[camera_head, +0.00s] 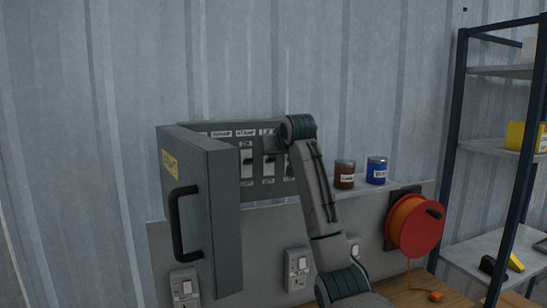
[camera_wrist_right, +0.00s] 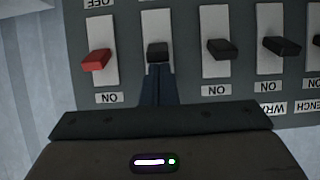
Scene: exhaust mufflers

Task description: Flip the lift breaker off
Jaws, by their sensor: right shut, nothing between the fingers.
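The grey breaker box (camera_head: 256,190) is on the back wall with its door (camera_head: 214,220) swung open to the left. Inside is a row of switches; which one is the lift breaker I cannot read. The right wrist view shows the row upside down, with a red lever (camera_wrist_right: 97,59) at the left and black levers beside it. My right gripper (camera_wrist_right: 158,72) is shut and empty. Its fingertips are right at the black lever (camera_wrist_right: 157,53) beside the red one, on its ON-label side; contact is unclear. My left gripper is not in view.
The door's black handle (camera_head: 178,222) sticks out at the left. A brown can (camera_head: 344,175) and a blue can (camera_head: 377,171) stand on a ledge right of the box. A red reel (camera_head: 417,229) hangs below, with a shelf rack (camera_head: 457,110) at the right.

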